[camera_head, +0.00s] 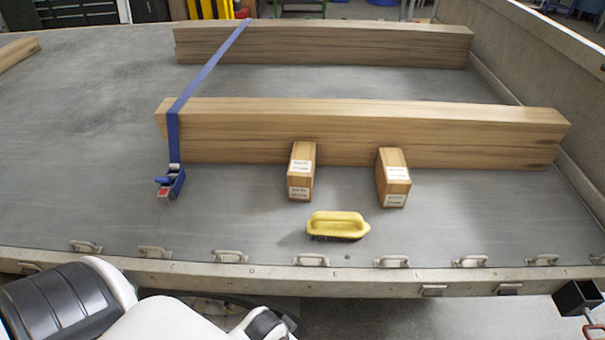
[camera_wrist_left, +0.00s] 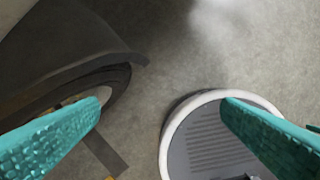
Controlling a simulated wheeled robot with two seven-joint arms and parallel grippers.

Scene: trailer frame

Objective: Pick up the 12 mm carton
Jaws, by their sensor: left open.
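I cannot make out a 12 mm carton for certain. Two small wood-coloured blocks with white labels, the left block (camera_head: 301,171) and the right block (camera_head: 393,178), stand apart on the grey trailer deck, against or just in front of the near beam. Their print is too small to read. My left gripper (camera_wrist_left: 165,101) shows in the left wrist view with its two teal fingers wide apart, open and empty, above a grey floor. In the head view white and black links of my arm show at lower left, without fingers. My right gripper is in neither view.
A yellow-handled brush (camera_head: 337,226) lies in front of the blocks. A long near beam (camera_head: 360,130) and far beam (camera_head: 330,45) cross the deck (camera_head: 90,190). A blue strap with a ratchet (camera_head: 171,184) hangs over the near beam. Metal lashing rings line the front edge.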

